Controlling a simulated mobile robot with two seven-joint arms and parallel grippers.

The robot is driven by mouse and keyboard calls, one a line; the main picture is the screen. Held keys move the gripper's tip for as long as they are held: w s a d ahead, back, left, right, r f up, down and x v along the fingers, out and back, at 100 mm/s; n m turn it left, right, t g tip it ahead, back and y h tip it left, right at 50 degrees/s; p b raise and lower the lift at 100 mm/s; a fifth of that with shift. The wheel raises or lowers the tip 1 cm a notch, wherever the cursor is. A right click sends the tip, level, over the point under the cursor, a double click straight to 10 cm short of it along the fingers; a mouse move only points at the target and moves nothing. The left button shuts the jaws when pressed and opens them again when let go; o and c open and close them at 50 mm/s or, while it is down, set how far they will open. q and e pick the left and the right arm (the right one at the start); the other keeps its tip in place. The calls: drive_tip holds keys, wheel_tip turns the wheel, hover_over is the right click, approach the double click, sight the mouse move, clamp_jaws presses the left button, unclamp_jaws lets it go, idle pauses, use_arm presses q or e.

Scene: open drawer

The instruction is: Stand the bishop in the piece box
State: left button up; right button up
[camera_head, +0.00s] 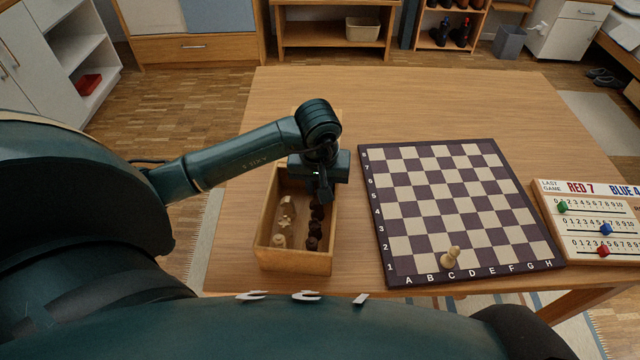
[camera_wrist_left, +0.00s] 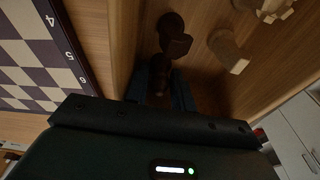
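The piece box (camera_head: 293,262) is an open wooden tray on the table, left of the chessboard. A pale piece that looks like a bishop (camera_head: 450,258) stands on the chessboard near C1. My left gripper (camera_head: 325,196) reaches down into the right side of the box, over the row of dark pieces. In the left wrist view its fingers (camera_wrist_left: 160,92) lie close on both sides of a dark piece (camera_wrist_left: 160,68) and appear shut on it. Its type, and whether its base touches the box floor, are hidden. My right gripper is not in view.
Several dark pieces (camera_head: 313,236) stand on the box's right side, and pale pieces (camera_head: 279,241) are on its left, one seemingly lying. The chessboard (camera_head: 480,190) is otherwise empty. A scoreboard (camera_head: 590,225) lies at the right. The far table is clear.

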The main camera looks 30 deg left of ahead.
use_arm(q)
drive_tip(key=shift+r, duration=0.1)
wheel_tip(320, 180, up, 12)
drive_tip(key=s, duration=0.1)
drive_tip(key=shift+s+d, duration=0.3)
drive_tip(key=shift+d, duration=0.1)
idle(0.5)
